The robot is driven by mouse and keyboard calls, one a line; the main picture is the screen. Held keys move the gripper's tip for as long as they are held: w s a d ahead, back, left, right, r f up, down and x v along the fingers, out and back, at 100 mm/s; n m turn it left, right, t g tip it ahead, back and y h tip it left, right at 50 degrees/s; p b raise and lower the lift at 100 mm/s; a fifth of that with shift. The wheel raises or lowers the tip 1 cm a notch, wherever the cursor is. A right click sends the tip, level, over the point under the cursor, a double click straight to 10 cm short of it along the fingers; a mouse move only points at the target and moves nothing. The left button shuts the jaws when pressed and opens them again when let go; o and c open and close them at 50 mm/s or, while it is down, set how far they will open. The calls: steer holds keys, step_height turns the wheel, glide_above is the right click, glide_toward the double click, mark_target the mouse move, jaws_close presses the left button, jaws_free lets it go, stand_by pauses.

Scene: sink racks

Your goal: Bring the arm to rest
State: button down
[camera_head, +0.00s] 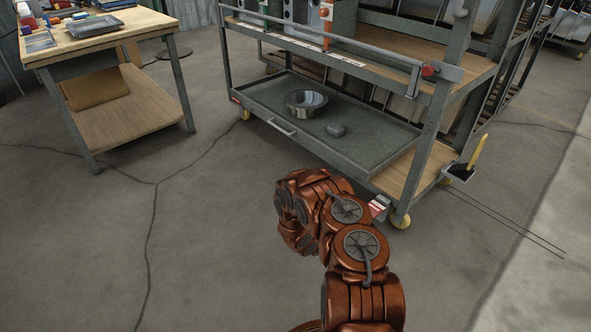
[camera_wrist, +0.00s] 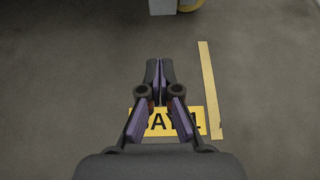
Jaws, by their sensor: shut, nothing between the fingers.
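My gripper (camera_wrist: 159,66) shows in the wrist view with its two dark fingers together and nothing between them. In the head view my copper-coloured arm is folded in front of the cart, and the gripper itself is hidden behind the arm links.
A wooden workbench (camera_head: 110,32) stands at left. A yellow floor label (camera_wrist: 195,121) and yellow stripe (camera_wrist: 209,90) lie below the gripper. Floor at left is clear.

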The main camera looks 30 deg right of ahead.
steer(key=shift+r, duration=0.1)
steer(key=s+d+r+m+g+h+p, duration=0.1)
steer(key=d+r+m+g+p, duration=0.2)
steer(key=r, duration=1)
steer(key=s+r+m+h+p, duration=0.15)
steer(key=r+p, duration=0.35)
steer(key=r, duration=0.7)
steer(key=s+a+r+m+g+y+p, duration=0.1)
steer(key=s+a+r+m+p, duration=0.15)
steer(key=r, duration=0.65)
steer(key=s+a+r+m+g+y+p, duration=0.1)
steer(key=s+a+r+m+g+p, duration=0.15)
steer(key=r, duration=0.65)
steer(key=s+a+r+m+g+y+p, duration=0.1)
steer(key=s+r+m+p, duration=0.25)
steer(key=r, duration=0.55)
steer(key=s+a+r+m+t+y+p, duration=0.1)
steer(key=s+a+r+y+p, duration=0.3)
steer(key=a+r, duration=0.6)
steer(key=s+a+r+m+t+y+p, duration=0.1)
steer(key=s+a+r+m+y+p, duration=0.2)
steer(key=s+a+r+p, duration=0.5)
steer(key=s+a+r+m+t+y+p, duration=0.2)
steer(key=s+a+r+y+p, duration=0.3)
steer(key=a, duration=1.5)
step_height(320, 180, up, 7)
steer(key=s+p, duration=0.2)
steer(key=p, duration=0.3)
steer(key=shift+a+r+m, duration=0.15)
steer(key=shift+a+m, duration=0.15)
